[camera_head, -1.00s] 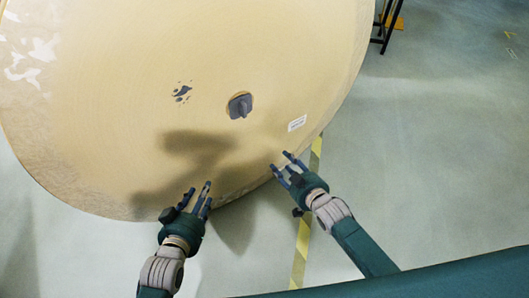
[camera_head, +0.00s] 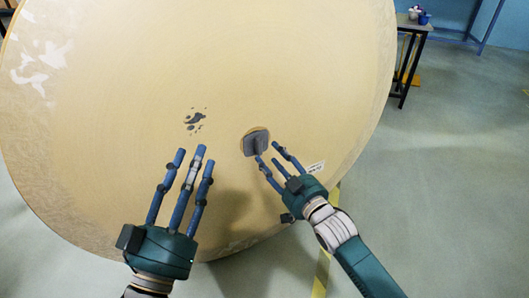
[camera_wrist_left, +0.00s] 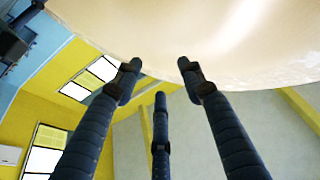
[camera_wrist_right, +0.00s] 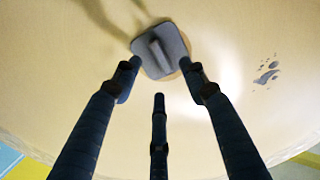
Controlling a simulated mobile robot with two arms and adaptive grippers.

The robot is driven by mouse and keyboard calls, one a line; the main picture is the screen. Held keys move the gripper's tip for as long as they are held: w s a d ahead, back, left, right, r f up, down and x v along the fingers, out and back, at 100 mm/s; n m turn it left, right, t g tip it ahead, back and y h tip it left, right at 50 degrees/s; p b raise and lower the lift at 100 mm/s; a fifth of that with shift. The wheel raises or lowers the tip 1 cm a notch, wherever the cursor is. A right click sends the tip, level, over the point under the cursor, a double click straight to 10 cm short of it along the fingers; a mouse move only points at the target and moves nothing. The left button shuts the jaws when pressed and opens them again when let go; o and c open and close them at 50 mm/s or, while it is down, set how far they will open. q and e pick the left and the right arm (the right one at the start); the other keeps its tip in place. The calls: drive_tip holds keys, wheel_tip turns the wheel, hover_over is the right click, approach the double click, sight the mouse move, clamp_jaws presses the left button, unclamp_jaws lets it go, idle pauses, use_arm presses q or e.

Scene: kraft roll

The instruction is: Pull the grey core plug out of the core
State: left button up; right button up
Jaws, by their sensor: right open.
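The grey core plug (camera_head: 256,143) sits in the core at the centre of the large kraft roll's face (camera_head: 110,110). It has a raised grip bar, which shows clearly in the right wrist view (camera_wrist_right: 158,52). My right gripper (camera_head: 274,163) is open, with its fingers pointing at the plug and their tips close to its lower edge. I cannot tell whether they touch it. My left gripper (camera_head: 186,162) is open and empty in front of the roll's face, left of the plug. The left wrist view shows its spread fingers (camera_wrist_left: 158,85) with nothing between them.
A dark stain (camera_head: 194,120) marks the roll's face left of the plug. A white label (camera_head: 316,169) is to the plug's right. A table (camera_head: 413,25) with small containers stands at the back right.

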sight(264, 149)
use_arm(q)
drive_tip(key=s+r+t+h+b, duration=0.1)
drive_tip(key=s+r+t, duration=0.3)
drive_tip(key=r, duration=0.4)
drive_tip(key=shift+s+a+t+h, duration=0.25)
drive_tip(key=shift+s+t+h, duration=0.15)
drive_tip(key=shift+s, duration=0.4)
use_arm(e)
drive_tip(key=shift+x, duration=2.75)
drive_tip(key=shift+s, duration=0.1)
clamp_jaws()
use_arm(q)
drive_tip(key=shift+w, duration=0.1)
